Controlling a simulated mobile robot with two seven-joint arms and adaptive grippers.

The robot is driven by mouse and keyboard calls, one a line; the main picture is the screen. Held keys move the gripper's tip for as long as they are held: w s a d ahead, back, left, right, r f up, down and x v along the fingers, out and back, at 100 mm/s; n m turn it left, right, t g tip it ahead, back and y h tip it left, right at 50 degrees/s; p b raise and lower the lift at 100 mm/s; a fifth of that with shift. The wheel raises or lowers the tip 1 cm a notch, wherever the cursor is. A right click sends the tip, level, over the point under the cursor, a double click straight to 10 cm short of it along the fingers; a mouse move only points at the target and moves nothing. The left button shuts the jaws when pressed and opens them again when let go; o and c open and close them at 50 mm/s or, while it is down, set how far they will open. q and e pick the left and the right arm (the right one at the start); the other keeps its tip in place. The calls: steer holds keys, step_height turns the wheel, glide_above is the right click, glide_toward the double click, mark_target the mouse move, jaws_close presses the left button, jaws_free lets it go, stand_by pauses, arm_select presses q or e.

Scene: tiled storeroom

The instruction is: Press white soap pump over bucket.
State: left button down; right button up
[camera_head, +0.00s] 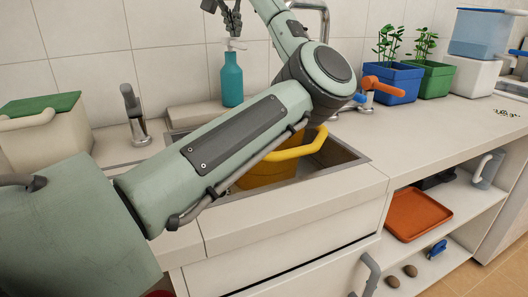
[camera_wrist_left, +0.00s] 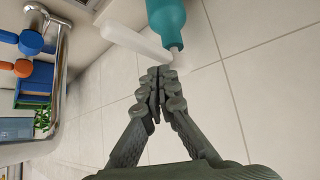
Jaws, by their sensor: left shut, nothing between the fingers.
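A teal soap bottle (camera_head: 232,82) with a white pump (camera_head: 237,44) stands upright on the ledge behind the sink. A yellow bucket (camera_head: 262,175) sits in the sink, largely hidden behind my left arm; its yellow handle (camera_head: 302,147) shows at the right. My left gripper (camera_head: 235,30) is shut and empty, just above the pump. In the left wrist view the shut fingertips (camera_wrist_left: 161,72) are close to the pump's head, with the white spout (camera_wrist_left: 138,42) and teal bottle (camera_wrist_left: 170,14) beyond. I cannot tell whether they touch the pump. My right gripper is not in view.
A grey tap (camera_head: 134,112) and a green-lidded bin (camera_head: 42,128) are at the left. An orange-handled tap (camera_head: 384,88), blue (camera_head: 397,83) and green (camera_head: 433,80) planters stand at the right. An orange tray (camera_head: 416,214) lies on the shelf below. The right front counter is clear.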

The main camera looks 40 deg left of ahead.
arm_select(q)
steer(key=shift+f+b, duration=0.7)
steer(key=shift+f, duration=0.6)
stand_by(0.5)
step_height(320, 180, up, 3)
steer(key=p, duration=0.3)
steer(key=shift+r, duration=0.2)
step_height(320, 180, up, 2)
steer(key=shift+r, duration=1.4)
